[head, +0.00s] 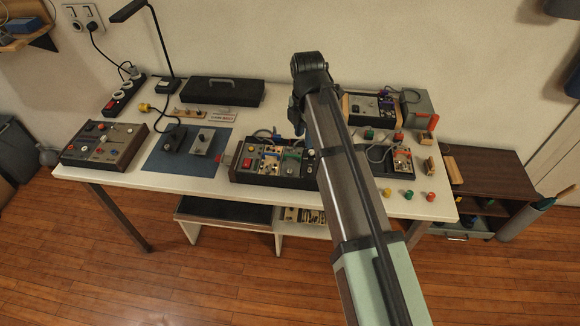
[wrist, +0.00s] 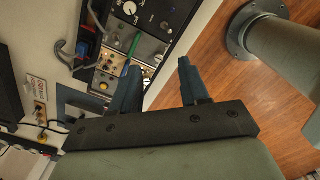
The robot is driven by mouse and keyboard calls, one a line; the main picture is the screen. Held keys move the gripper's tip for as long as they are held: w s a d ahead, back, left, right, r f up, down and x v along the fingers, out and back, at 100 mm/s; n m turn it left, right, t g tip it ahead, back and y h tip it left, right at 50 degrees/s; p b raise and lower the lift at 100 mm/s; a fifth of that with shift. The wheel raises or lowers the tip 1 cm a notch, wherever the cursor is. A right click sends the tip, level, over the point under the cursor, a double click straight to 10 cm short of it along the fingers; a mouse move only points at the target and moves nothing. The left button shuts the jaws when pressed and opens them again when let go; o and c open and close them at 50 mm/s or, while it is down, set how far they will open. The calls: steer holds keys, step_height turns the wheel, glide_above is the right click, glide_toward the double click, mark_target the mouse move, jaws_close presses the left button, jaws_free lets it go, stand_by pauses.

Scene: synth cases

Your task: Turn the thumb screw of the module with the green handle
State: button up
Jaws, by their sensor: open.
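The module with the green handle (wrist: 134,45) sits in a dark rack between other modules, and the handle also shows in the head view (head: 292,155). Its thumb screw is too small to make out for certain. My gripper (wrist: 158,68) is open, with nothing between its fingers. I cannot tell the height above the rack. In the head view my arm hides most of the gripper and the rack's right end.
The rack (head: 240,176) stands at the table's front edge. A blue mat (head: 180,168) and a control box (head: 103,143) lie left of it. A black case (head: 226,91) is behind. Cables arch over the modules, and several coloured knobs lie at the right.

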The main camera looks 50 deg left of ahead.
mark_target(290, 171)
steer(key=s+a+n, duration=0.1)
steer(key=s+a, duration=0.1)
steer(key=s, duration=0.2)
steer(key=f, duration=1.2)
steer(key=shift+d+f, duration=0.2)
steer(key=shift+f, duration=0.15)
jaws_close()
